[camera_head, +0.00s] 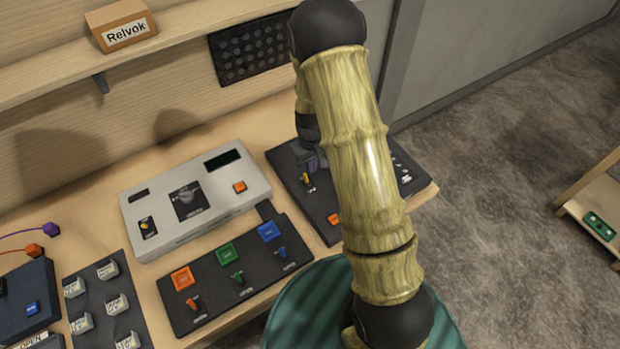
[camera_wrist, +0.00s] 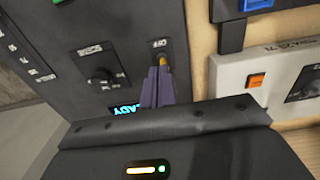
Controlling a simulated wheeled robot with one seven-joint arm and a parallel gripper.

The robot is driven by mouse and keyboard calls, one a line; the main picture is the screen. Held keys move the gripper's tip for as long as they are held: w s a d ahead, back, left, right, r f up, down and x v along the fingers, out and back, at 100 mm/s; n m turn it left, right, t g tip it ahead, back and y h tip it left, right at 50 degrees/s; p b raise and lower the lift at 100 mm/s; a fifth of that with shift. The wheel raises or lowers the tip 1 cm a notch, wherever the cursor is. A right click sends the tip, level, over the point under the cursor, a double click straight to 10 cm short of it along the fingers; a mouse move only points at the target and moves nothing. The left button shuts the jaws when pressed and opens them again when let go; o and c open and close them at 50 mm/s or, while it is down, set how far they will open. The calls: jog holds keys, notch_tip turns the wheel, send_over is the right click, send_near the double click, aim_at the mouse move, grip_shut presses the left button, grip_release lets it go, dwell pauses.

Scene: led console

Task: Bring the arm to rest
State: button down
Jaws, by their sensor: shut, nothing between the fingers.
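My arm (camera_head: 350,150) crosses the head view from the bottom up and bends back down behind its own links. My gripper (camera_head: 318,163) points down at the dark console panel (camera_head: 285,160) at the right end of the bench, partly hidden by my arm. In the wrist view my gripper (camera_wrist: 158,82) has its purple-grey fingers together, with nothing held. The tips are right at a yellow toggle lever (camera_wrist: 162,61) beside an "OFF" label; I cannot tell whether they touch. The lever also shows in the head view (camera_head: 307,180). A lit cyan display, apparently "READY" (camera_wrist: 124,110), is partly hidden.
Left of the dark panel stand a light-grey box (camera_head: 215,205) and a black panel with coloured buttons and levers (camera_head: 240,293). A shelf with a "Relvok" box (camera_head: 122,25) runs behind. Open floor (camera_head: 500,180) lies to the right.

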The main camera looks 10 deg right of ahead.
dwell(0.4)
jog(key=s+r+m+t+b, duration=0.1)
jog(key=s+r+b, duration=0.2)
jog(key=s+r, duration=0.2)
jog(key=s+r+m+t+b, duration=0.1)
jog(key=s+r+b, duration=0.3)
jog(key=s, duration=0.7)
notch_tip(320, 180, up, 2)
jog(key=shift+d+r+m+t, duration=0.1)
jog(key=shift+d+m+t, duration=0.2)
jog(key=shift+m, duration=0.5)
